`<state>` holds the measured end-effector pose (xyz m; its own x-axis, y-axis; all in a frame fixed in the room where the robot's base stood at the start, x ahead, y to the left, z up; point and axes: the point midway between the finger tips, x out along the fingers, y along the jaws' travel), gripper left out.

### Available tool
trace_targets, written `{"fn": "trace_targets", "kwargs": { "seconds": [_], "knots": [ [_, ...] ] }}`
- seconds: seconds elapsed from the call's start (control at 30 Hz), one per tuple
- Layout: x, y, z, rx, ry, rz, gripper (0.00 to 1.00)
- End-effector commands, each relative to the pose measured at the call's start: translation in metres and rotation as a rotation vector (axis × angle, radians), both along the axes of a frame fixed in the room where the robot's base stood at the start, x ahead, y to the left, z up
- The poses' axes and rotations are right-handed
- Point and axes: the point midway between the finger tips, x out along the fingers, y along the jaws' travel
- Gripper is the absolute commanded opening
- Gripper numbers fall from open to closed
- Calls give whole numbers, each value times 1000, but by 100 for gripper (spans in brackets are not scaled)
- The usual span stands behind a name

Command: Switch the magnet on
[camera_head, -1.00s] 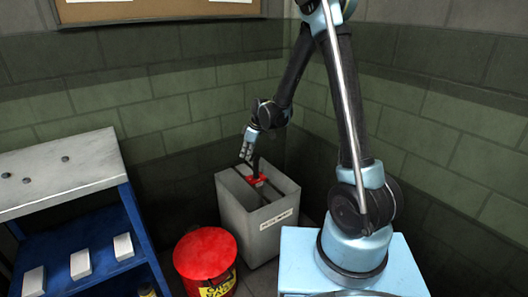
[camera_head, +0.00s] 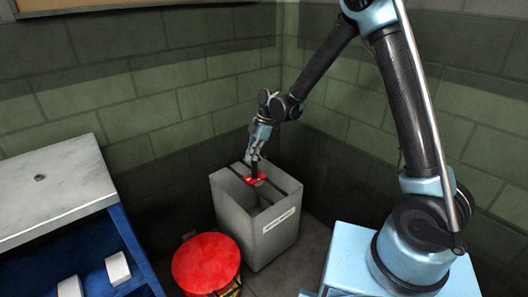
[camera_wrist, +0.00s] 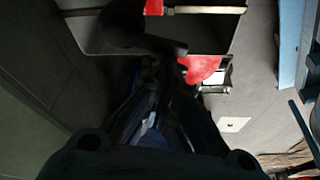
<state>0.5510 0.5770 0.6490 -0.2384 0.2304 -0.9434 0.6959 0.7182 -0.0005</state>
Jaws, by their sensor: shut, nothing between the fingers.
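The magnet appears as a red piece (camera_head: 256,178) with a dark upright lever on the bars across the top of an open grey bin (camera_head: 236,218). My gripper (camera_head: 254,156) points down just above the red piece, right beside the dark lever; whether it touches the lever I cannot tell. The gripper is shut and holds nothing. In the wrist view the black rounded lever (camera_wrist: 150,38) lies just ahead of my dark gripper, with the red part (camera_wrist: 202,68) to its right. The fingertips are hard to make out there.
A red round-lidded drum (camera_head: 206,262) stands in front of the bin. A blue workbench with a grey top (camera_head: 50,190) and white blocks (camera_head: 118,268) on its shelf is at left. Block walls close in behind and to the right of the bin.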

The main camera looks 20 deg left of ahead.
Motion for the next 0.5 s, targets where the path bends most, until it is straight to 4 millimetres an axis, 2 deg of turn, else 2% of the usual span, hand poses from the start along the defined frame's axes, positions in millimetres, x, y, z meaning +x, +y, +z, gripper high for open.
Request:
{"fn": "trace_targets", "kwargs": {
  "seconds": [0.27,0.5],
  "knots": [
    [1,0,0,0,0,-3,0],
    [10,4,0,0,0,-5,0]
  ]
}}
